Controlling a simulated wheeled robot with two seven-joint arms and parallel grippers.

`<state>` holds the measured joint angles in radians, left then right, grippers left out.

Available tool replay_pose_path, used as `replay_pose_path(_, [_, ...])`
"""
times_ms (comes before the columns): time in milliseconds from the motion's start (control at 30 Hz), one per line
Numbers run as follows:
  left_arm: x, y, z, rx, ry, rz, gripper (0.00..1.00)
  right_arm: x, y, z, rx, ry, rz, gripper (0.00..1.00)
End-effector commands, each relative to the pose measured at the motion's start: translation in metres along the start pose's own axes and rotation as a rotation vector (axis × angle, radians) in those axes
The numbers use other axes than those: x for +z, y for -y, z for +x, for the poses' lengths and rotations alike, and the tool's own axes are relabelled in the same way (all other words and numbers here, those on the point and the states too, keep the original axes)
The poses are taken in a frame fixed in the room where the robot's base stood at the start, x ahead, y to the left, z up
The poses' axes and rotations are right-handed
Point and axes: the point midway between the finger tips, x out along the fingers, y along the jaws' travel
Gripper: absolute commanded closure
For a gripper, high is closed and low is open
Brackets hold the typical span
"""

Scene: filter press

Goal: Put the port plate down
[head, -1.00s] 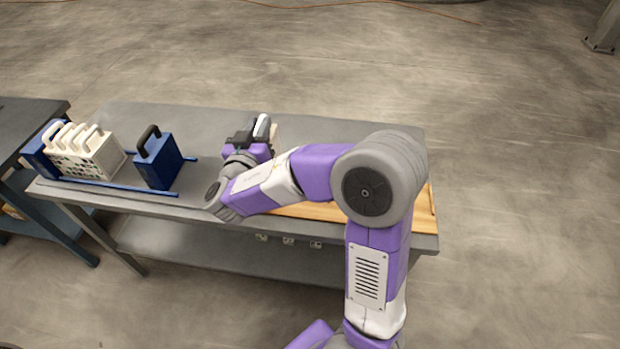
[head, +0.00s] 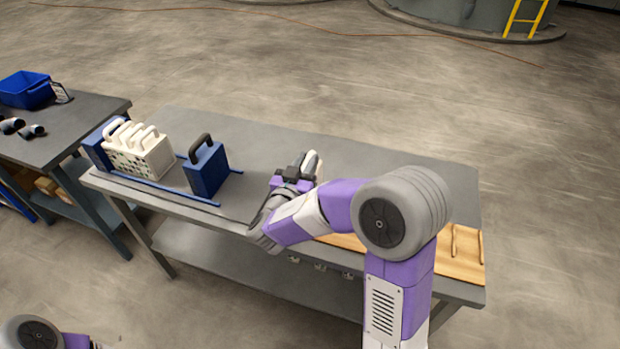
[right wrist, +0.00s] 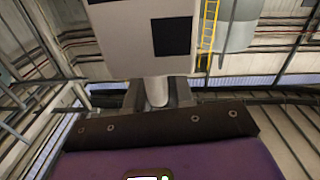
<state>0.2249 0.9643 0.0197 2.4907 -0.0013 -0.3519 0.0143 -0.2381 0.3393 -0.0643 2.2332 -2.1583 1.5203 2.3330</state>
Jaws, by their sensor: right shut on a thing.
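My right gripper (head: 298,172) is shut on the handle of the port plate and is above the middle of the grey table. In the head view only a small pale part of the plate (head: 313,163) shows beyond the gripper; the arm hides the rest. In the right wrist view the white plate (right wrist: 120,45) with dark square openings fills the top middle. Its pale handle (right wrist: 157,92) sits between the jaws. Whether the plate touches the table cannot be seen. My left gripper is out of view.
A blue block with a dark handle (head: 206,172) and several white plates (head: 140,158) beside another blue block stand on blue rails (head: 165,188), left of my gripper. A wooden board (head: 462,262) lies at the table's right end. A side table (head: 85,112) holds a blue bin (head: 25,90).

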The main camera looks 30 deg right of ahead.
Motion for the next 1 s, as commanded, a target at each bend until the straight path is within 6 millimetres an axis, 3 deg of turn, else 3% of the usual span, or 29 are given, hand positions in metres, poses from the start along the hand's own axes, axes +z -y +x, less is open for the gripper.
replay_pose_path(300, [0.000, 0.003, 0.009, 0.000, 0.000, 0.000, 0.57, 0.037, 0.004, 0.000, 0.001, -0.001, -0.003, 1.00])
replay_pose_path(767, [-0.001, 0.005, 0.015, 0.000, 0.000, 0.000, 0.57, 0.041, 0.004, 0.000, 0.000, -0.003, 0.001, 1.00])
replay_pose_path(800, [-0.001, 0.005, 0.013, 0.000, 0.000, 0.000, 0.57, 0.041, 0.004, 0.000, 0.000, 0.000, -0.001, 0.72])
replay_pose_path(933, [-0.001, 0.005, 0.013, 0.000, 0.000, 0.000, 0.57, 0.040, 0.004, 0.000, 0.000, 0.000, -0.001, 0.53])
replay_pose_path(1000, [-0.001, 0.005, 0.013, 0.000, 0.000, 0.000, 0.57, 0.040, 0.004, 0.000, 0.000, 0.000, -0.001, 0.53])
